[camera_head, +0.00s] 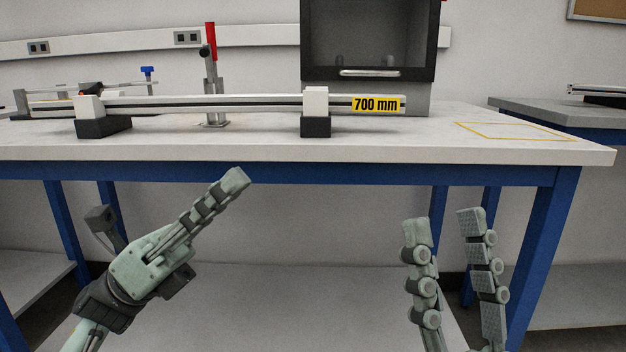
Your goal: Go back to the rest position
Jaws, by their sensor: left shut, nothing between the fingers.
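My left gripper (236,180) reaches up and to the right from the lower left. Its fingers are together with nothing between them, and its tip is just below the table's front edge in the picture. My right gripper (443,228) points up at the lower right, its two fingers apart and the gap between them empty. Its wrist is cut off by the bottom of the frame. Neither gripper is seen touching anything.
A white table (400,150) with blue legs stands ahead. On it are a rail labelled 700 mm (377,104), a clamp with a red handle (211,40) and a dark cabinet (368,35). A yellow outlined area (515,138) at the right is empty. Another table (560,112) stands further right.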

